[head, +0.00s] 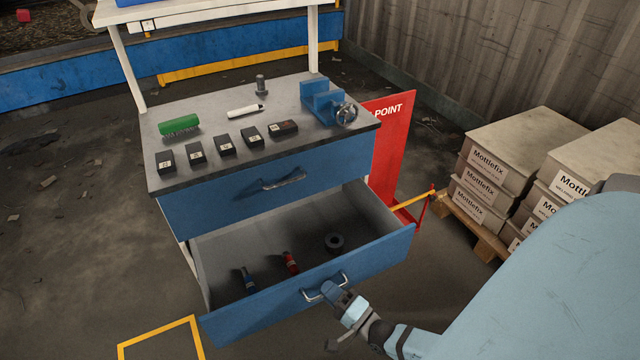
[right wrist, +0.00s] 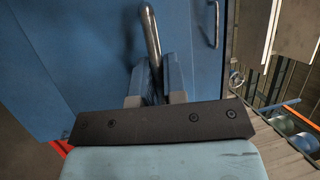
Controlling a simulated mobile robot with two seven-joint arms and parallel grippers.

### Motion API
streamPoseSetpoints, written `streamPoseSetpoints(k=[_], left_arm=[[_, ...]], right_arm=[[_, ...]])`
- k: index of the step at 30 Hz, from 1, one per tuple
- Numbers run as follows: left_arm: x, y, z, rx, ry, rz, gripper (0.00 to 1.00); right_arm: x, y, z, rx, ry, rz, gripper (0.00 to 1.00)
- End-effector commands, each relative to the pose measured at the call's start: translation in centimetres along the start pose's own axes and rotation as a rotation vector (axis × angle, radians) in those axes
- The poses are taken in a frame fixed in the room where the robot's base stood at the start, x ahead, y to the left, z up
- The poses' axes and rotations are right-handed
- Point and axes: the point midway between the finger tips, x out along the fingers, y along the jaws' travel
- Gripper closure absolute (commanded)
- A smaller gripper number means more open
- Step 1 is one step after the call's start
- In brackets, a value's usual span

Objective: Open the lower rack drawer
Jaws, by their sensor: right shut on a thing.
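The lower rack drawer (head: 300,255) is blue-fronted and pulled well out below the grey worktop, so its inside shows. In it lie a blue-and-orange tool (head: 249,280), a red tool (head: 290,262) and a dark ring (head: 334,242). My right gripper (head: 336,291) is at the metal handle (head: 312,297) on the drawer front, with its jaws shut on it. In the right wrist view the two fingers (right wrist: 156,82) close around the handle bar (right wrist: 151,35). My left gripper is not in view.
The upper drawer (head: 270,188) is shut. On the worktop stand a blue vise (head: 322,102), a green brush (head: 179,125) and several small black boxes. A red sign board (head: 392,140) and stacked Mottlefix boxes (head: 480,180) stand to the right.

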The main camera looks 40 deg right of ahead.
Motion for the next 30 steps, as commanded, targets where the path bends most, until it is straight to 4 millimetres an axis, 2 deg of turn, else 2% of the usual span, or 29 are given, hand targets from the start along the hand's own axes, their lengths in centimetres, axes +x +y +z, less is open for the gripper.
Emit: streamPoseSetpoints(k=[6,18,19,22,30], left_arm=[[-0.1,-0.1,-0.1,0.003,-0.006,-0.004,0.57],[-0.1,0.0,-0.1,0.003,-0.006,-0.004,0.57],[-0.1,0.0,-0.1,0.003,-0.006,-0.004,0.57],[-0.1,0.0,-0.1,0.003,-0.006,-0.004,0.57],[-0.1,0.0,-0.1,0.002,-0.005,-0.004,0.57]], right_arm=[[-1.4,-0.4,0.6,0.0,0.0,-0.001,1.0],[-1.6,-0.3,0.6,0.0,0.0,-0.001,1.0],[-1.6,-0.3,0.6,0.0,0.0,-0.001,0.86],[-1.6,-0.3,0.6,0.0,0.0,-0.001,0.65],[-1.6,-0.3,0.6,0.0,0.0,0.0,0.65]])
